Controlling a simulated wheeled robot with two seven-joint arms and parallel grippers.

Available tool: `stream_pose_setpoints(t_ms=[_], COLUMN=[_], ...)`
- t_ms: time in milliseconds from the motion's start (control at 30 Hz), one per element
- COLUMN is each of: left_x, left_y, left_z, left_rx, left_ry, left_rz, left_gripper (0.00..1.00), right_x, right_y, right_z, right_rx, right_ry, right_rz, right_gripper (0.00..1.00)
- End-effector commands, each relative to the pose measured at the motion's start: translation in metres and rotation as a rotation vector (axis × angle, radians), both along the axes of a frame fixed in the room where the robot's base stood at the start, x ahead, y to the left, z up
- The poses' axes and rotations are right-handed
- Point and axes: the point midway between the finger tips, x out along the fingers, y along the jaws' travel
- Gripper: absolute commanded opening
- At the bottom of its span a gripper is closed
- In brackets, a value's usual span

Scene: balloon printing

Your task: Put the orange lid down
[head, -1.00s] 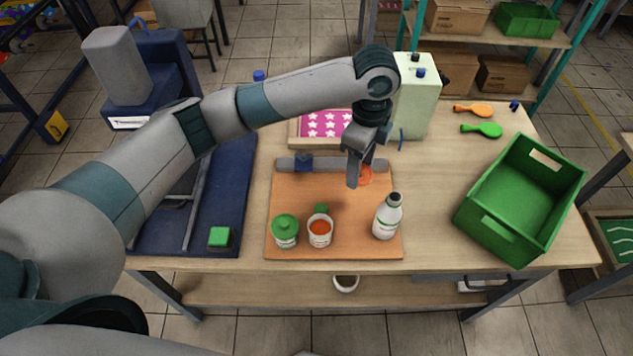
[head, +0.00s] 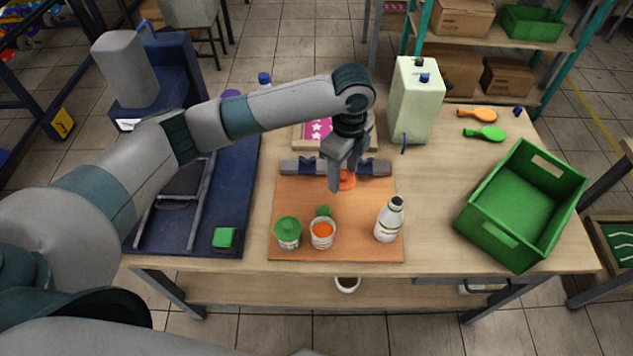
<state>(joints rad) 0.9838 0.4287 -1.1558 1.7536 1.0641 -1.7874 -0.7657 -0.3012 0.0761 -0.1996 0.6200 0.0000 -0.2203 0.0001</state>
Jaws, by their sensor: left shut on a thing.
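The orange lid (head: 347,180) is partly hidden behind the fingers of my left gripper (head: 338,187). The gripper points down and is shut on the lid, over the upper middle of the orange-brown board (head: 300,193). I cannot tell whether the lid touches the board. An open white jar with orange contents (head: 322,234) stands at the board's front. Beside it on the left is a jar with a green lid (head: 288,232). My right gripper is not in view.
A white bottle (head: 388,220) stands at the board's front right, and a small green item (head: 324,211) lies behind the open jar. A grey bar (head: 372,167) crosses the board's back edge. A green crate (head: 520,205) is at the right. The board is bare left of the gripper.

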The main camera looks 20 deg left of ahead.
Motion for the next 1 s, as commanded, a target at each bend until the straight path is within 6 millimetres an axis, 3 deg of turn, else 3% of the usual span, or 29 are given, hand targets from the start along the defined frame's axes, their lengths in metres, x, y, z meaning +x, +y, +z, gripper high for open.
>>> stream_pose_setpoints(t_ms=[200, 367, 833, 1000], left_x=[-0.001, -0.002, -0.001, -0.002], left_y=[0.043, 0.060, 0.065, 0.065], left_z=[-0.022, -0.035, -0.040, -0.055], left_rx=[0.002, 0.001, -0.001, 0.000], left_ry=[0.002, 0.002, 0.000, 0.003], left_rz=[0.005, 0.003, 0.000, 0.002], left_gripper=[0.30, 0.30, 0.30, 0.30], right_x=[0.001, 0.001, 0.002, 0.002], right_y=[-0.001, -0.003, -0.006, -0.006], right_z=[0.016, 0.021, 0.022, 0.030], right_rx=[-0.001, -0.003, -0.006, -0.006], right_ry=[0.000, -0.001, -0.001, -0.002], right_rz=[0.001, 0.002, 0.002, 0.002], right_gripper=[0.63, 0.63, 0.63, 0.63])
